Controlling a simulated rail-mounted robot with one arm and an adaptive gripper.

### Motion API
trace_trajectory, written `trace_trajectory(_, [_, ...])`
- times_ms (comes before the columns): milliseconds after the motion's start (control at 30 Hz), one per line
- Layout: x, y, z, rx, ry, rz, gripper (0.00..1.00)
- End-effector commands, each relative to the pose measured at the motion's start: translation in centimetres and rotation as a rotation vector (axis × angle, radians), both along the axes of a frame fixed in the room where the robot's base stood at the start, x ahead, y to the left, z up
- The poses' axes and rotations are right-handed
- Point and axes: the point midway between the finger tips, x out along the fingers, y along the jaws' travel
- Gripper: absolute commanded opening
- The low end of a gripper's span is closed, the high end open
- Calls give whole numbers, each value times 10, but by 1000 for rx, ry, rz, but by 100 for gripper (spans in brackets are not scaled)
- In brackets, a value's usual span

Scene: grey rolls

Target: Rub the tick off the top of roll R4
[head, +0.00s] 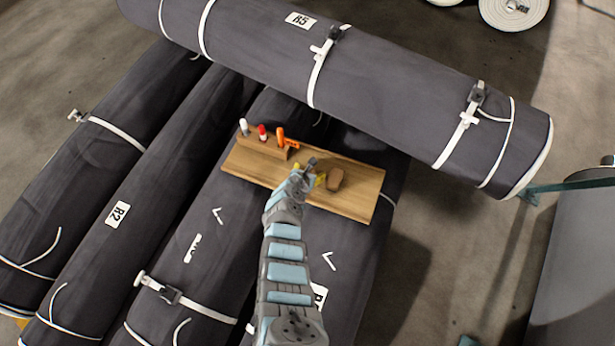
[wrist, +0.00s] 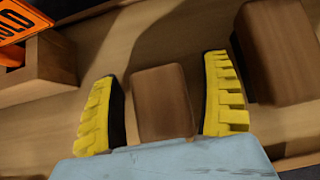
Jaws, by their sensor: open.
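Two dark grey rolls each bear a white tick on top: one tick (head: 217,215) is left of my arm, the other tick (head: 328,261) right of it. The right-hand roll (head: 345,285) has a label (head: 320,295) partly hidden by my arm, and I cannot read R4 on it. My gripper (head: 310,174) is open over a wooden board (head: 365,205). In the wrist view its yellow fingers stand either side of a brown block (wrist: 163,100), with narrow gaps; my gripper hides this block in the head view. A second brown block (head: 335,180) sits to the right (wrist: 277,50).
A wooden holder (head: 262,146) with white, red and orange items stands at the board's left end. Roll R5 (head: 390,80) lies across the far ends of the others. Roll R2 (head: 150,180) is at left.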

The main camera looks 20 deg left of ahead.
Motion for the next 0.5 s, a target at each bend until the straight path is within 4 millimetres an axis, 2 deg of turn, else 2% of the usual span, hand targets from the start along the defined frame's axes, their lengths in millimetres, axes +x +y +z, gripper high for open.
trace_trajectory(33, [0, 0, 0, 0, 0, 0, 73])
trace_trajectory(200, [0, 0, 0, 0, 0, 0, 24])
trace_trajectory(267, [0, 0, 0, 0, 0, 0, 10])
trace_trajectory(500, [-1, 0, -1, -1, 1, 1, 10])
